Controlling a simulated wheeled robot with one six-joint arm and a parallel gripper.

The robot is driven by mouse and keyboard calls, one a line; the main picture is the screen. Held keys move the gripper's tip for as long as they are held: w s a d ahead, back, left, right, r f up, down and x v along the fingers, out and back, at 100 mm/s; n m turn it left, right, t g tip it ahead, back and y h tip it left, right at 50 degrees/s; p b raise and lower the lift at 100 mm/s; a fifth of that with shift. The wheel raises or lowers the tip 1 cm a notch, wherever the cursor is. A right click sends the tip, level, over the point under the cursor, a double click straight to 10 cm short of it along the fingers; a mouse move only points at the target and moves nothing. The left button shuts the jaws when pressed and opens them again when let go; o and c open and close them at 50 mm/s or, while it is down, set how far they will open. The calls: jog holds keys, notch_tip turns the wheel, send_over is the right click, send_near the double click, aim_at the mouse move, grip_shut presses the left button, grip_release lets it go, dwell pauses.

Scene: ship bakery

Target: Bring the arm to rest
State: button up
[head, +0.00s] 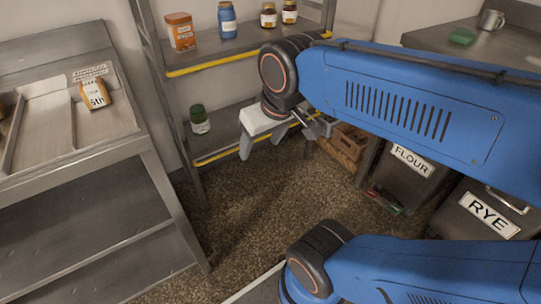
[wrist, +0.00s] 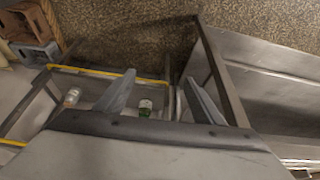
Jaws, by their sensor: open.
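My arm (head: 400,105) is blue with dark joints and reaches across the head view from the right. My gripper (head: 262,143) hangs in the air between the metal counter and the wall shelf, over the speckled floor. Its two grey fingers are apart with nothing between them. In the wrist view my gripper (wrist: 158,92) also shows open and empty, with the floor and the shelf beyond it.
A yellow-edged shelf (head: 215,58) holds jars and tins, with a green-lidded jar (head: 199,122) below. Flour (head: 408,170) and rye (head: 480,215) bins stand at right. Floor (head: 270,200) is open between.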

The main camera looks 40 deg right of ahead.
jog(key=s+f, duration=0.1)
jog(key=s+d+f, duration=0.1)
jog(key=f, duration=0.1)
jog(key=shift+s+f, duration=0.1)
jog(key=shift+s, duration=0.15)
